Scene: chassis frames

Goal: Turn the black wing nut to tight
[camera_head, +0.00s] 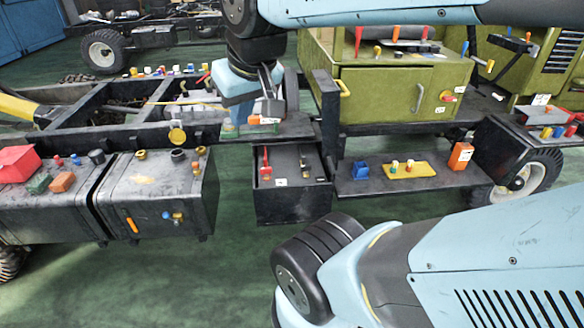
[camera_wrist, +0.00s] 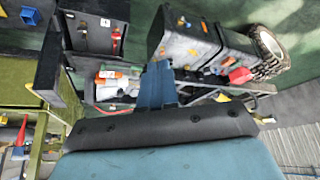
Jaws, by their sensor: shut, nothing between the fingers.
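My gripper (camera_head: 262,108) is over the black frame rail in the middle of the head view. In the wrist view its blue fingers (camera_wrist: 157,85) are together with nothing seen between them. A small dark fitting (camera_head: 303,163) stands on the black box below and right of my gripper, beside a red lever; it may be the black wing nut, but it is too small to tell. The fitting and the lever also show on the box at the upper left of the wrist view. My gripper is apart from this fitting.
Black tanks (camera_head: 160,205) with caps stand left. An orange and white item (camera_wrist: 112,76) lies near my fingers.

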